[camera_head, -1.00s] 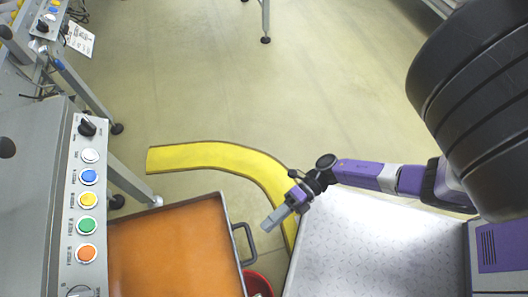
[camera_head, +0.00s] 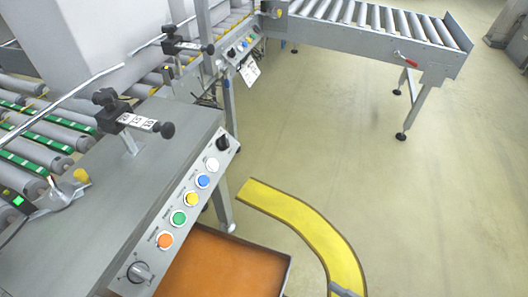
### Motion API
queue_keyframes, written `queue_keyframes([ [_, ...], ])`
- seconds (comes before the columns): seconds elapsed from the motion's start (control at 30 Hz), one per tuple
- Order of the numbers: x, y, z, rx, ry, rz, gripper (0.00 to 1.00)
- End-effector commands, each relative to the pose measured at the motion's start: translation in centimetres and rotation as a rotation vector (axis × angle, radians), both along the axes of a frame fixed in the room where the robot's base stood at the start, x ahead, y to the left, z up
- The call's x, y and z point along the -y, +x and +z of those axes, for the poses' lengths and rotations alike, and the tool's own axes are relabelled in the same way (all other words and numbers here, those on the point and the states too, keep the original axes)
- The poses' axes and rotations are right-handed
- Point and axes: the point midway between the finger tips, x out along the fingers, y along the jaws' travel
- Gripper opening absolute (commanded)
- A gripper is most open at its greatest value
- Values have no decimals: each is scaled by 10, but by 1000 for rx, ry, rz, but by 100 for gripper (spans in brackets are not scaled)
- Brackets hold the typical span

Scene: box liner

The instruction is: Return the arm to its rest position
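Only a small grey piece, which looks like the tip of my gripper (camera_head: 343,290), shows at the bottom edge in the head camera view. It lies over the yellow curved floor strip (camera_head: 300,217) in the picture. The rest of my gripper and my arm are out of view. Whether the gripper is open, shut or holding anything cannot be seen.
A grey control panel (camera_head: 212,161) with coloured buttons stands at the left, beside an orange-bottomed tray (camera_head: 215,265). Roller conveyors run at the far left and at the top (camera_head: 345,12). The floor (camera_head: 400,190) at the right is clear.

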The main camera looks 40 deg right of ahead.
Motion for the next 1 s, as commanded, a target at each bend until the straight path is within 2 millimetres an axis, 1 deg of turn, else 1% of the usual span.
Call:
queue_keyframes([
  [0.03,-3,-4,16,-35,90,-62,36],
  [0.1,-6,-6,33,-84,212,-139,36],
  [0.3,-17,-12,71,-195,514,-306,36],
  [0.47,-26,-16,99,-270,730,-406,36],
  [0.5,-25,-15,109,-266,717,-397,36],
  [0.67,-25,-15,133,-264,709,-394,36],
  [0.77,-25,-15,152,-263,708,-394,36],
  [1.0,-25,-15,209,-263,706,-392,36],
])
